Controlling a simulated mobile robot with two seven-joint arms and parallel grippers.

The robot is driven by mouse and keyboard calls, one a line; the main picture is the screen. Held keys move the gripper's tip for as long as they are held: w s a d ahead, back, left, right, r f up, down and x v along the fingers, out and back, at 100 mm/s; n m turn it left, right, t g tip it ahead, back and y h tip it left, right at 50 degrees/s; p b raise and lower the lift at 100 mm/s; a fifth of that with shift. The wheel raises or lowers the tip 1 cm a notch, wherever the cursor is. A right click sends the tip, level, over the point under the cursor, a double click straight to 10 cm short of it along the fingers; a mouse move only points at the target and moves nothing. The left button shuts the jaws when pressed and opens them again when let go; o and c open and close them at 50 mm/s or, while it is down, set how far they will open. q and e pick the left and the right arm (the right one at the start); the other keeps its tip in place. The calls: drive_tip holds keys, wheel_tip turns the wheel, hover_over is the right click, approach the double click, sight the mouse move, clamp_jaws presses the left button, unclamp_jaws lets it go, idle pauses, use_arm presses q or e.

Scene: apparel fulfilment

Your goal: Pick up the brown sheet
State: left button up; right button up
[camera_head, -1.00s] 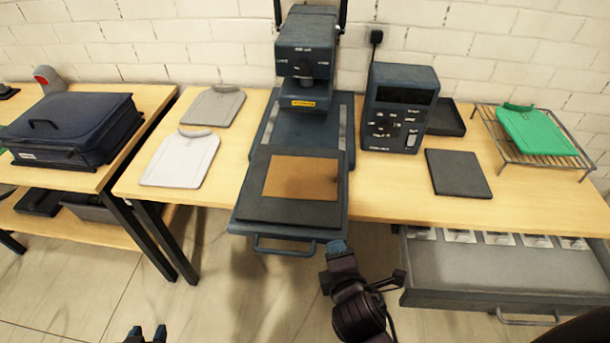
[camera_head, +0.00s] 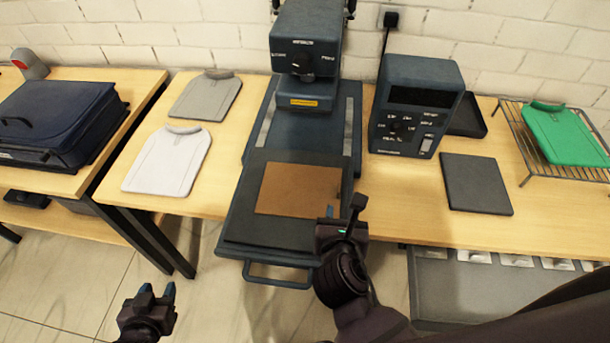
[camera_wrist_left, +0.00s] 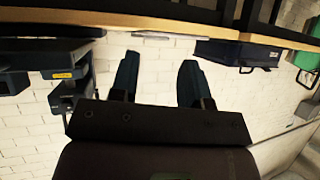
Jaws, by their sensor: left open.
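The brown sheet (camera_head: 299,190) lies flat on the dark pull-out platen (camera_head: 240,225) of the heat press (camera_head: 305,50). My right gripper (camera_head: 330,214) is over the sheet's front right corner; a blue fingertip shows there, but its jaws are mostly hidden by the wrist. I cannot tell whether it touches the sheet. My left gripper (camera_head: 155,294) is open and empty, low in front of the table and left of the press. In the left wrist view its two fingers (camera_wrist_left: 160,80) are spread with nothing between them.
A white shirt (camera_head: 168,160) and a grey shirt (camera_head: 206,95) lie left of the press. A control box (camera_head: 415,105), a black plate (camera_head: 476,183) and a green shirt on a wire rack (camera_head: 524,170) are to the right. An open drawer (camera_head: 440,285) juts out below. A navy case (camera_head: 60,125) sits far left.

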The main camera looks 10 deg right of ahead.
sight(338, 188)
drive_tip(key=x, duration=0.5)
drive_tip(key=shift+w+f, duration=0.1)
drive_tip(key=shift+a+b+x, duration=0.1)
drive_tip(key=shift+b+x, duration=0.15)
drive_tip(key=shift+x, duration=1.05)
drive_tip(key=shift+a+b+x, duration=0.15)
drive_tip(key=shift+b+x, duration=0.05)
drive_tip(key=shift+x, duration=1.1)
drive_tip(key=shift+f, duration=0.1)
clamp_jaws()
